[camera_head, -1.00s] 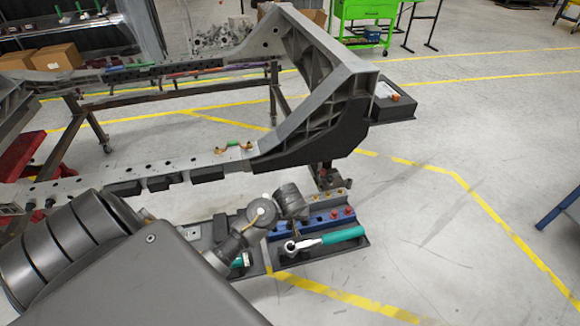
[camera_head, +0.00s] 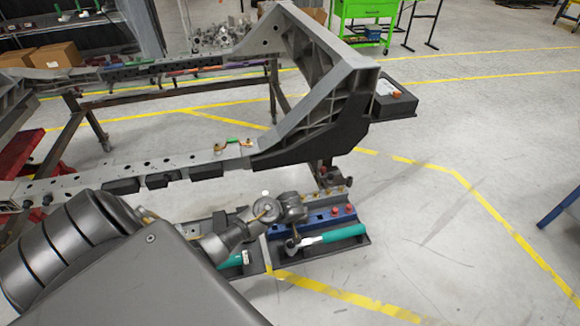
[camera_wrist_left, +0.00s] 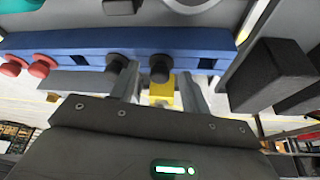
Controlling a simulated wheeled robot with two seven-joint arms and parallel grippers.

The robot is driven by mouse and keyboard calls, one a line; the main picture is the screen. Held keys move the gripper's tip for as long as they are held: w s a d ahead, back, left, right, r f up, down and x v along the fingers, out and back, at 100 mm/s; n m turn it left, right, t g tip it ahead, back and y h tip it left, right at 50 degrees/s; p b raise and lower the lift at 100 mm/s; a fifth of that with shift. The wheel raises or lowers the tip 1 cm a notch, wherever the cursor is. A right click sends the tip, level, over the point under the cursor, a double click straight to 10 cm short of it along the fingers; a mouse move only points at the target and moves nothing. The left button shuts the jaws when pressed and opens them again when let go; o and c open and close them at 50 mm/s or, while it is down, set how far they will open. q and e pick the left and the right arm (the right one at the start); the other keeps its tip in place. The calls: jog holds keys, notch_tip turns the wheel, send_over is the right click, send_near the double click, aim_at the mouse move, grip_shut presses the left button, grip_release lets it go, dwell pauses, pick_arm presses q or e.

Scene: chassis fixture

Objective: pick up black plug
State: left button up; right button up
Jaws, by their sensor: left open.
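The blue rack (camera_head: 315,222) stands in the tray at lower centre in the head view, with two red plugs (camera_head: 349,208) showing. In the left wrist view the blue rack (camera_wrist_left: 60,45) runs across the top, with two black plugs (camera_wrist_left: 117,64) near its middle and red plugs (camera_wrist_left: 42,66) at left. My left gripper (camera_wrist_left: 160,88) is open. The right-hand black plug (camera_wrist_left: 160,68) shows between its fingers; I cannot tell whether they touch it. In the head view my left wrist hides the black plugs. My right gripper is not in view.
A teal-handled tool (camera_head: 335,236) lies in the dark tray (camera_head: 360,242) in front of the rack. The large grey chassis frame (camera_head: 330,60) rises just behind. Black blocks (camera_wrist_left: 270,75) stand at right in the left wrist view.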

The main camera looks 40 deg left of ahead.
aim_at(290, 227)
pick_arm(q)
grip_shut()
jog(key=shift+r, duration=0.15)
jog(key=shift+r, duration=0.2)
jog(key=p+v, duration=0.1)
jog(key=v, duration=0.2)
jog(key=shift+w+a+r, duration=0.15)
jog(key=shift+r, duration=0.15)
jog(key=s+d+r, duration=0.5)
jog(key=s+r, duration=0.4)
jog(key=s, duration=0.3)
jog(key=shift+d, duration=0.25)
